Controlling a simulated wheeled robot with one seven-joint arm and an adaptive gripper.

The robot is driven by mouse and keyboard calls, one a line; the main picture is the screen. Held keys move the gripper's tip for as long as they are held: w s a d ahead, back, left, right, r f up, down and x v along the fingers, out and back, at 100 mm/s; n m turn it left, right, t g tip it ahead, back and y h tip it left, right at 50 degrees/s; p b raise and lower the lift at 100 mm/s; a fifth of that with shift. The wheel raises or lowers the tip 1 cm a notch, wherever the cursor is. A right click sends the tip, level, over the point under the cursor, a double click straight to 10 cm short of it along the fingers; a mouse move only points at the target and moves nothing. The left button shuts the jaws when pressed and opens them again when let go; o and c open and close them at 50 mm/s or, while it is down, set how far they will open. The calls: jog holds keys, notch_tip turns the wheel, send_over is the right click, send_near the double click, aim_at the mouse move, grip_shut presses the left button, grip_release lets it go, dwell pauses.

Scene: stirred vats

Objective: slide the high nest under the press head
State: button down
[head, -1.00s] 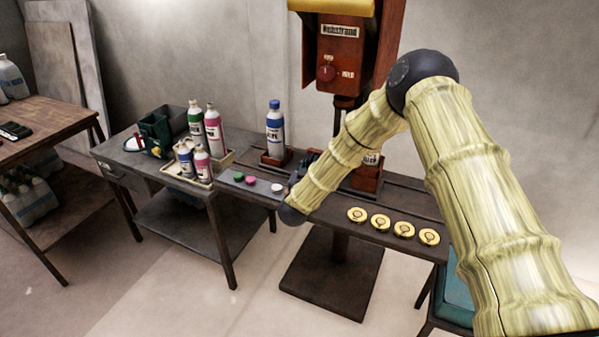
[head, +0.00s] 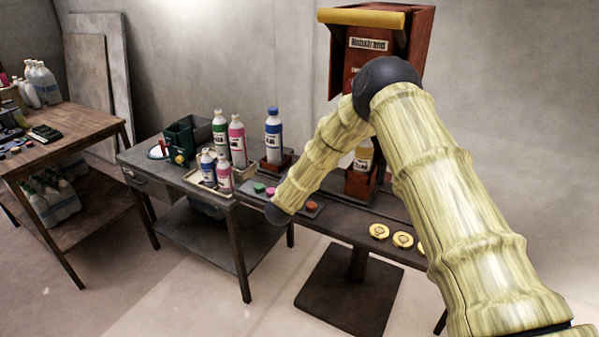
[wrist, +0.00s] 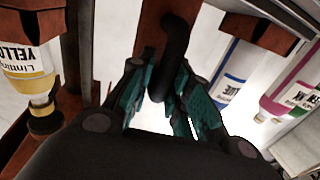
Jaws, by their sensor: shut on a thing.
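A red-brown nest (head: 361,188) holds a yellow-labelled bottle (head: 363,156), partly behind my arm. It looks taller than the nest (head: 286,160) holding a blue-capped bottle (head: 273,136), so I take it for the high nest. The press head (head: 372,62) hangs above the yellow bottle, its lower part hidden by my arm. In the wrist view my gripper (wrist: 163,95) is shut on a dark upright handle (wrist: 174,40) between the yellow bottle (wrist: 27,65) and the blue-labelled one (wrist: 229,90). The head view hides my gripper behind my forearm.
A tray (head: 198,183) of several bottles and a green bin (head: 183,140) stand on the left table. Coloured discs (head: 259,187) and gold discs (head: 379,231) lie along the front of the bench. Another table (head: 60,140) stands far left.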

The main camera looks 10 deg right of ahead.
jog(key=shift+w+a+r, duration=0.15)
jog(key=shift+a, duration=0.15)
jog(key=c, duration=1.8)
grip_release()
jog(key=o, duration=0.4)
jog(key=shift+w+a, duration=0.2)
jog(key=shift+s+d, duration=0.1)
jog(key=shift+d, duration=0.15)
jog(key=shift+f, duration=0.2)
jog(key=v, duration=1.2)
jog(key=shift+s, duration=0.1)
